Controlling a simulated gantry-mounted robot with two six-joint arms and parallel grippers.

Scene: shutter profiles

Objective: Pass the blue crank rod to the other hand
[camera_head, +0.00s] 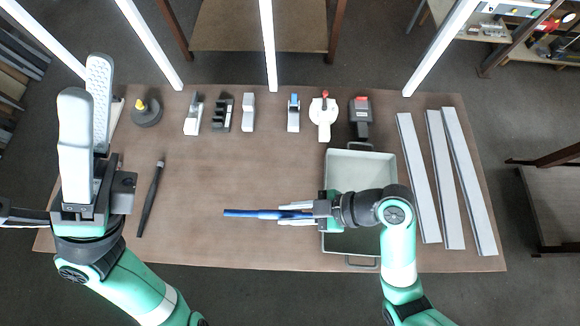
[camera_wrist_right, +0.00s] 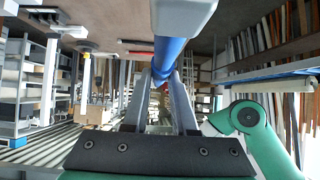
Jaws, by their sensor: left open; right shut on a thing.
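The blue crank rod (camera_head: 248,213) is held level above the table, pointing left in the head view. My right gripper (camera_head: 290,212) is shut on its right part, and its left part sticks out free. In the right wrist view the rod (camera_wrist_right: 168,55) runs between the fingers of the right gripper (camera_wrist_right: 165,95). My left gripper (camera_head: 88,105) is open and empty above the left side of the table, well apart from the rod. Its fingers point to the back.
A grey tray (camera_head: 360,161) lies partly under my right arm. Three pale profiles (camera_head: 445,180) lie at the right. A black tool (camera_head: 151,198) lies at the left. Several small devices (camera_head: 249,112) line the back edge. The table's (camera_head: 195,175) left middle is clear.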

